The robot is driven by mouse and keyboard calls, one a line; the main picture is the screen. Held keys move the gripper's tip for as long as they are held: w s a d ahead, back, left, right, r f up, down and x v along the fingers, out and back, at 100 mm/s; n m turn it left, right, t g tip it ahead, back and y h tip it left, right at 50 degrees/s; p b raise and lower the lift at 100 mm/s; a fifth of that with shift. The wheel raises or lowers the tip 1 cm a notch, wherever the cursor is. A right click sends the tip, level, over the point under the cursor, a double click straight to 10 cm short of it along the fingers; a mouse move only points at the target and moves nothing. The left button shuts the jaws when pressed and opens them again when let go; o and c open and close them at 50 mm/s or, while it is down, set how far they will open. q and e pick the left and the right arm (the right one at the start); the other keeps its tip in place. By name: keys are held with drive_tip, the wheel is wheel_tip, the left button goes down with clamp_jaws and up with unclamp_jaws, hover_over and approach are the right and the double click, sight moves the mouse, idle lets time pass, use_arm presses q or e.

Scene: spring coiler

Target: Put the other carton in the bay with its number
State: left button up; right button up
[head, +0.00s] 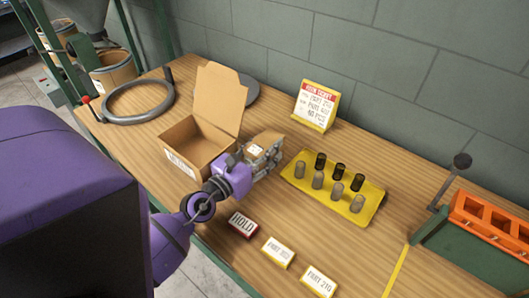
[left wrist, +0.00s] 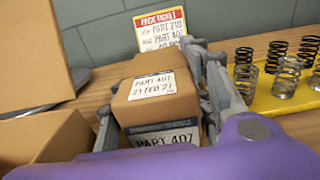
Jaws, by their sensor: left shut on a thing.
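A small brown carton (head: 256,151) is held in my left gripper (head: 266,158), whose fingers close on its two sides. In the left wrist view the carton (left wrist: 146,98) carries white labels; the upper reads about "PART 407, 21 FEB 27", the lower "PART 407". It is just right of a large open cardboard box (head: 192,150), lid raised, with a white front label too small to read. A red HOLD card (head: 242,223) and two yellow-edged PART cards lie near the front edge; the right one (head: 319,281) seems to read PART 210, the other (head: 277,252) is unclear. My right gripper is not seen.
A yellow tray (head: 365,211) with several springs lies right of my left gripper. A pack ticket stand (head: 317,106) is behind, listing PART 210 and PART 407. A grey ring (head: 138,98) lies left; an orange-topped machine (head: 490,217) stands right.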

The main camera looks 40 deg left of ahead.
use_arm(q)
clamp_jaws()
drive_tip(key=shift+r, duration=0.1)
